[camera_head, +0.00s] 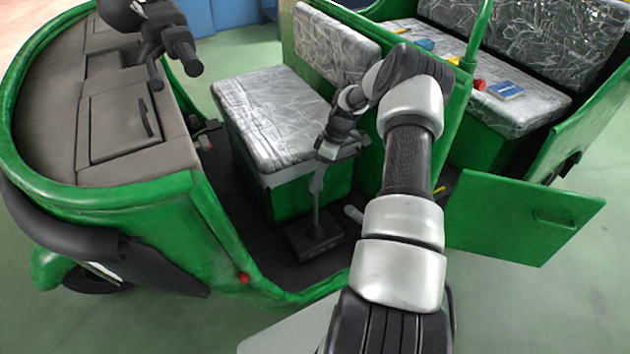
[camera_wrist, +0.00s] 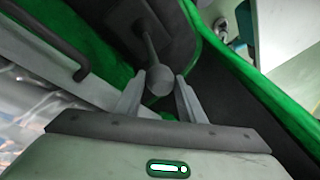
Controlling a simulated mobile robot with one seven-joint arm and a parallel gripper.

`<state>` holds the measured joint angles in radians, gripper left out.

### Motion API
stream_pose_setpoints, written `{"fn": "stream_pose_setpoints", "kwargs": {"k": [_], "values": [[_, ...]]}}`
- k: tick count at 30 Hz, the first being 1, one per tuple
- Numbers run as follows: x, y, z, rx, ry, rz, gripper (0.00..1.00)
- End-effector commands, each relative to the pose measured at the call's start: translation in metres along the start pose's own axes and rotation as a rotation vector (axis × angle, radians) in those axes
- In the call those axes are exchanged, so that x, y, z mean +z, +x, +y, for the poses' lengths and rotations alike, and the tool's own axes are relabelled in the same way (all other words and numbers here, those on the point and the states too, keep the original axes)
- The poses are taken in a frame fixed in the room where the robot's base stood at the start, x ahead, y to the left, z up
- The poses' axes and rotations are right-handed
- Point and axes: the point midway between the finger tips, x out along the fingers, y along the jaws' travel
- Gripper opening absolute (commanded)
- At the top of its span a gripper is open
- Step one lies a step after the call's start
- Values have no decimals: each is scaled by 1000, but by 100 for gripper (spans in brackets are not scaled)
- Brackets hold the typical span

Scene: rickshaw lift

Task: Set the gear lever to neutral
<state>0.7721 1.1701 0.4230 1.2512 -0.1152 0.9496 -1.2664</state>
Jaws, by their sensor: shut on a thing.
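The gear lever (camera_head: 316,208) is a thin grey rod rising nearly upright from a dark square base (camera_head: 314,240) on the cab floor in front of the driver's seat. In the wrist view the lever (camera_wrist: 151,46) ends in a round grey knob (camera_wrist: 160,82). My gripper (camera_head: 318,183) reaches down over the lever's top from above. In the wrist view my gripper (camera_wrist: 159,79) has one finger on each side of the knob and is shut on it. The gripper hides the knob in the head view.
The driver's seat (camera_head: 270,115) with clear plastic wrap stands behind the lever. The handlebar grip (camera_head: 182,50) and dashboard (camera_head: 125,125) are at left. An open green panel (camera_head: 522,218) juts out at right. The rear seat (camera_head: 500,105) carries a blue box (camera_head: 505,90).

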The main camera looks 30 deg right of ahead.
Motion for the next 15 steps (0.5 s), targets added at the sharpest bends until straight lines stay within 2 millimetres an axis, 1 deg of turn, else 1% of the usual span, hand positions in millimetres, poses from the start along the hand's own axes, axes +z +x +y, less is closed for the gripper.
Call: {"fn": "stream_pose_setpoints", "kwargs": {"k": [1, 4, 12, 15], "values": [[-2, 1, -2, -4, -2, 2, 38], [-2, 1, -2, -3, -2, 2, 55], [-1, 0, -1, -2, 0, 1, 55], [-1, -4, -1, -1, 0, 1, 55]]}}
